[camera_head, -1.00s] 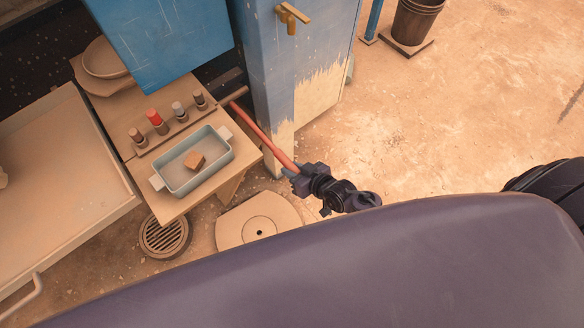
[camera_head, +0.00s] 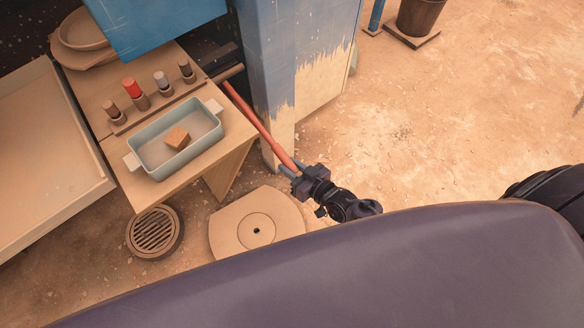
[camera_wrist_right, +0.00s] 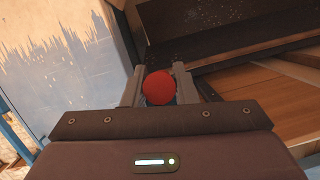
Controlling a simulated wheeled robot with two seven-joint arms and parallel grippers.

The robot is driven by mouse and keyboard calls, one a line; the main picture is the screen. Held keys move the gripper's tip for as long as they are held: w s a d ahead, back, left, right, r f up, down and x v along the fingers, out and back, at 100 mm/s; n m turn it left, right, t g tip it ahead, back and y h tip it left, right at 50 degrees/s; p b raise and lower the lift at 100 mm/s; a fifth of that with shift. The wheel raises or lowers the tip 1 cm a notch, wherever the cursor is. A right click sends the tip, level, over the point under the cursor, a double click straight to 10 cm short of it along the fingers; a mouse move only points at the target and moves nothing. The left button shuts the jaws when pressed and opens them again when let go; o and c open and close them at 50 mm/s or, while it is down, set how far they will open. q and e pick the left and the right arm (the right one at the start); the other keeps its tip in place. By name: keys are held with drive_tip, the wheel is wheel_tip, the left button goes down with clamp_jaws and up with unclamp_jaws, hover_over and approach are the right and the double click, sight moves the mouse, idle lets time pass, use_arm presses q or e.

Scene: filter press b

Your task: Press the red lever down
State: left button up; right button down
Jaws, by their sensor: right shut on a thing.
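The red lever (camera_head: 258,122) is a long red rod. It slants from a pivot beside the blue cabinet down and right to my right gripper (camera_head: 297,173). My right gripper is shut on the lever's free end. In the right wrist view, the lever's round red end (camera_wrist_right: 159,88) sits between the two fingers, seen end-on. My left gripper is not in view.
A wooden table beside the lever holds a pale blue tray (camera_head: 152,172) with a brown block (camera_head: 177,138) in it. Several knobs stand in a rack behind. The blue cabinet (camera_head: 272,70) rises behind the lever. A round floor plate (camera_head: 228,222) and a drain grate (camera_head: 155,232) lie below.

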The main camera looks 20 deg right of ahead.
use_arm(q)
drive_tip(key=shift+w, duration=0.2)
use_arm(e)
drive_tip(key=shift+s+f, duration=0.15)
drive_tip(key=shift+f, duration=0.2)
drive_tip(key=c, duration=1.6)
unclamp_jaws()
drive_tip(key=o, duration=0.4)
drive_tip(key=shift+w, duration=0.25)
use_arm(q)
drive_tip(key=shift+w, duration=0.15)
use_arm(e)
drive_tip(key=shift+o, duration=0.2)
drive_tip(key=shift+s, duration=0.1)
